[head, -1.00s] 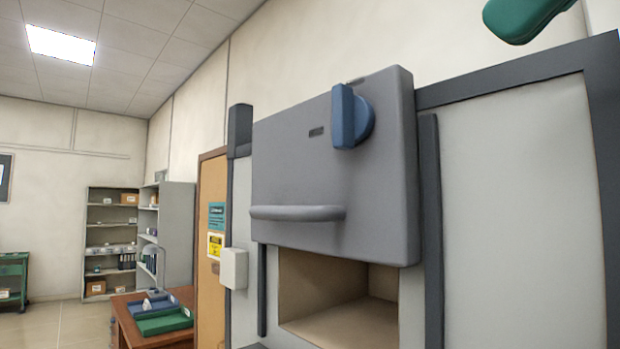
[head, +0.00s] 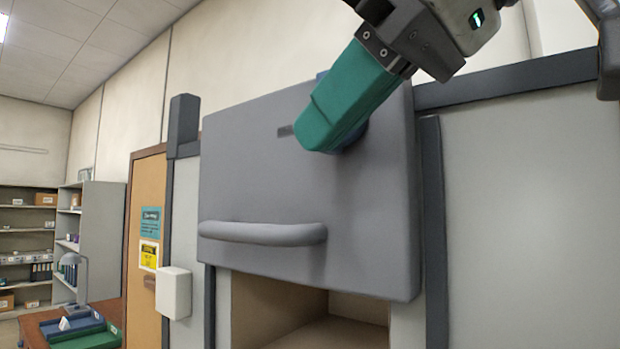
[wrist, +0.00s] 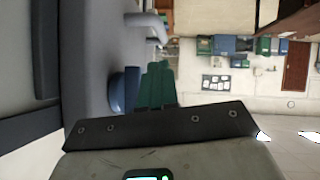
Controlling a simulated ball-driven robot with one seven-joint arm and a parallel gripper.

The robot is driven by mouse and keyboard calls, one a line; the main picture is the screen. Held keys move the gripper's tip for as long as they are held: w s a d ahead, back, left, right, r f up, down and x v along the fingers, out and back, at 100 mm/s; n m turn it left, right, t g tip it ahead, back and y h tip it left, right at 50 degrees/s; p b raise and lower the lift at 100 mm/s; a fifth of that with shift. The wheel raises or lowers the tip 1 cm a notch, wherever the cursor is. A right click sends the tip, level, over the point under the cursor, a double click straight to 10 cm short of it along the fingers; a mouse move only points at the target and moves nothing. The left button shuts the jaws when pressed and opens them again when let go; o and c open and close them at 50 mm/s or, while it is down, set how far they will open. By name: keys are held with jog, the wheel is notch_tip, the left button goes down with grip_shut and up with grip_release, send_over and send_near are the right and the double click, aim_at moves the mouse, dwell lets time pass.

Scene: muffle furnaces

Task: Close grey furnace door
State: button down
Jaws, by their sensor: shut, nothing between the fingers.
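The grey furnace door (head: 255,180) is a thick slab, raised so that the furnace opening (head: 315,315) shows below its lower edge. A grey bar handle (head: 262,234) runs along its lower left. A blue knob (wrist: 117,92) on the door is mostly hidden behind my gripper in the head view. My gripper (head: 318,140) has green fingers, shut and empty, in front of the upper right of the door beside the knob. I cannot tell whether they touch it. The wrist view shows the green fingers (wrist: 157,80) pointing toward the handle (wrist: 146,25).
A dark vertical rail (head: 432,230) runs right of the door. A white box (head: 174,292) is mounted left of the furnace, near an orange-brown door (head: 146,230). A desk with blue and green trays (head: 85,330) and shelves (head: 28,240) stand farther left.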

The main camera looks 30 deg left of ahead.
aim_at(313, 193)
jog(key=f, duration=0.1)
jog(key=a+f, duration=0.1)
jog(key=f, duration=0.1)
jog(key=w+a+f, duration=0.1)
jog(key=f, duration=0.1)
jog(key=shift+w+a+p, duration=0.1)
jog(key=shift+a+p, duration=0.15)
jog(key=shift+p, duration=0.15)
jog(key=shift+f, duration=0.1)
notch_tip(313, 193, down, 18)
jog(key=b, duration=1)
jog(key=shift+r, duration=0.25)
